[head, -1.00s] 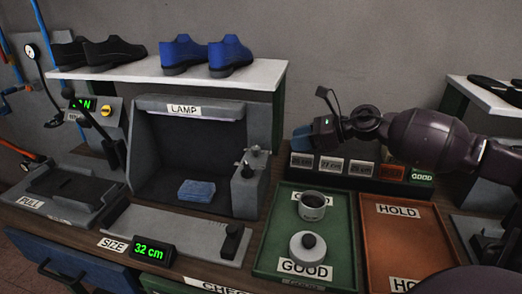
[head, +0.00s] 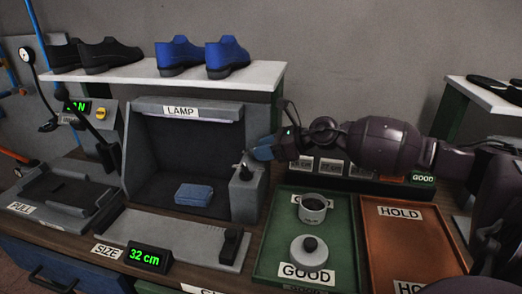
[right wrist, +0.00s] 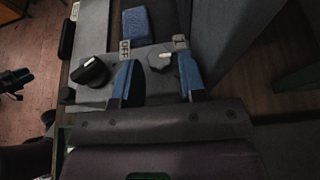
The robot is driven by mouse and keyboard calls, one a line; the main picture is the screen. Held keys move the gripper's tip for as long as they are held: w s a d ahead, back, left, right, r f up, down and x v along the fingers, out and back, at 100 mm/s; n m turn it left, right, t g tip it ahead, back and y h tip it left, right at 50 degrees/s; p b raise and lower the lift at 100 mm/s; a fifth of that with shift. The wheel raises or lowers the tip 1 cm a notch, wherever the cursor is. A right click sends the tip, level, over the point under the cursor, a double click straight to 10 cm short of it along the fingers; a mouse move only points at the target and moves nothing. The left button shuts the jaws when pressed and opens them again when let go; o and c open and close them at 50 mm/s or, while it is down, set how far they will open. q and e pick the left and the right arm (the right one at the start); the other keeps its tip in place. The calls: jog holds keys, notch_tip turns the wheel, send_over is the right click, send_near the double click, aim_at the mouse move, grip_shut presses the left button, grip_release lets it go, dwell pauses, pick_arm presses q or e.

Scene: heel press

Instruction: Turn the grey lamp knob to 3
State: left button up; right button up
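The grey lamp knob (right wrist: 159,60) sits on a grey control box (head: 247,192) at the right side of the lamp booth (head: 186,150). It has a white pointer mark, which appears turned toward the label "1" (right wrist: 179,42); an "OFF" label (right wrist: 125,48) is on its other side. A black knob (right wrist: 93,72) is beside it. My right gripper (right wrist: 157,76) is open, with its blue fingertips on either side of the grey knob in the right wrist view; I cannot tell whether they touch it. In the head view the right gripper (head: 262,152) partly hides the knobs. My left gripper is out of view.
A blue cloth or sponge (head: 193,194) lies in the booth. The orange HOLD tray (head: 400,245) is empty. A shoe shelf (head: 120,72) overhangs the booth.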

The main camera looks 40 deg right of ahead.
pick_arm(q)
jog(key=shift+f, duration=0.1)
pick_arm(e)
jog(key=shift+w+a+f, duration=0.15)
jog(key=shift+w+a, duration=0.1)
jog(key=shift+w, duration=0.1)
jog(key=shift+c, duration=0.5)
